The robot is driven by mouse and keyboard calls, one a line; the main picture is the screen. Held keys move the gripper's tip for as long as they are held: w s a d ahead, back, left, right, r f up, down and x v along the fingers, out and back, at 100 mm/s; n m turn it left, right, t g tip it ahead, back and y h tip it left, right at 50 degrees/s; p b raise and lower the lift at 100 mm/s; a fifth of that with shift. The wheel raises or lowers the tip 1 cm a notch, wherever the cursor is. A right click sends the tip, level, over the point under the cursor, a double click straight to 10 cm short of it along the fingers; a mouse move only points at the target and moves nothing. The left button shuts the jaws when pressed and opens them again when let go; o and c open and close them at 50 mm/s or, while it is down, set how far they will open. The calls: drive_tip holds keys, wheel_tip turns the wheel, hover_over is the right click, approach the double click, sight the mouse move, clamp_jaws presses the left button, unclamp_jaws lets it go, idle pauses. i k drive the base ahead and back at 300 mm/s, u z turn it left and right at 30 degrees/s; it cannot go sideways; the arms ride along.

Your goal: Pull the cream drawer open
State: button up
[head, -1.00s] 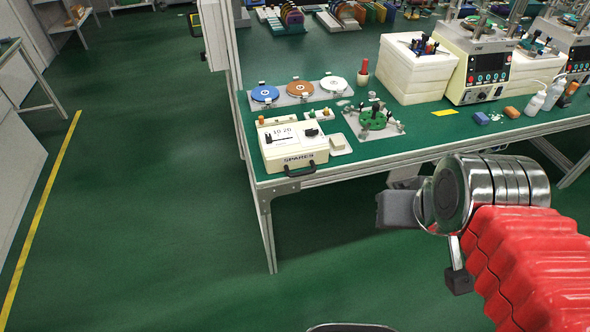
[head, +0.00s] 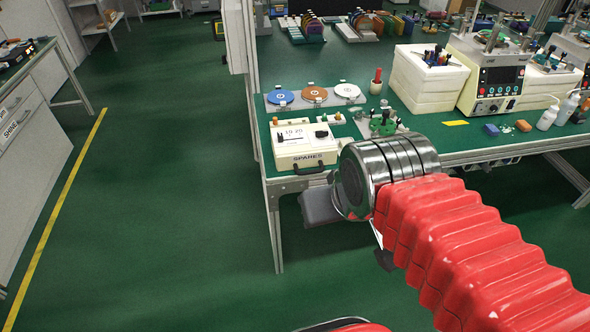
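The cream drawer (head: 293,161) is the front of a cream box marked "SPARES", at the near left corner of the green-topped bench. It has a black bar handle (head: 309,168) low on its front and looks shut. My gripper (head: 321,207) shows only in part as a grey block beyond the metal wrist of my red-sleeved arm. It appears just below and right of the handle in the picture, with a gap between them. Its fingers are not clearly seen, so I cannot tell whether it is open.
The bench's edge and leg (head: 275,235) stand near the gripper. Blue, orange and white discs (head: 314,94) lie behind the box. A green fixture (head: 383,124) is right of it, partly behind my wrist. Floor left of the bench is clear up to a yellow line (head: 62,205).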

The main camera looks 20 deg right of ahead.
sight(296, 161)
drive_tip(key=u, duration=0.35)
drive_tip(key=i, duration=1)
drive_tip(key=u, duration=0.05)
